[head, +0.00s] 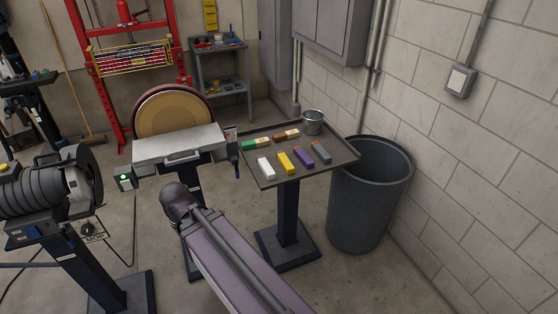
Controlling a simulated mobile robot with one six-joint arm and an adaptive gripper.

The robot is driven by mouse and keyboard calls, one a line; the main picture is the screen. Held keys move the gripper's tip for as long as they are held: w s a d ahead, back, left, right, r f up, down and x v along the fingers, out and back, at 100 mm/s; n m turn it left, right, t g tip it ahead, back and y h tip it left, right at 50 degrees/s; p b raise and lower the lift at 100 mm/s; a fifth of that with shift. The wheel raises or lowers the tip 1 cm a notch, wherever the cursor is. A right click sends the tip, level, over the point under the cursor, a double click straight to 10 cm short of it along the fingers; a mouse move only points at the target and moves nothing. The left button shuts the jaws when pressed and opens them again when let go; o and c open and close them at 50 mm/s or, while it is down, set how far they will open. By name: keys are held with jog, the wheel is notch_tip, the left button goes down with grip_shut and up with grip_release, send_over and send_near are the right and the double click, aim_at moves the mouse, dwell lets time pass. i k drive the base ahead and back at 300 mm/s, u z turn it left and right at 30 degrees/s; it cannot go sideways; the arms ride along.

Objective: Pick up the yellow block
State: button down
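The yellow block (286,163) lies on the tray-topped stand (318,167), toward its near side. It sits between a white block (265,166) on its left and a purple block (303,156) on its right, with small gaps. A dark grey block (320,152) lies further right in the same row. My arm rises from the bottom of the head view and ends in a rounded joint left of the stand. My gripper does not show.
Green and brown blocks (286,135) and a metal cup (313,121) are at the tray's back. A large grey bin (364,205) stands close on the right, before the wall. A disc sander (178,146) stands left of the tray. Floor in front is clear.

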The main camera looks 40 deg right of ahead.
aim_at(288, 166)
jog(key=z, duration=1.5)
jog(key=i, duration=0.4)
jog(key=u, duration=0.25)
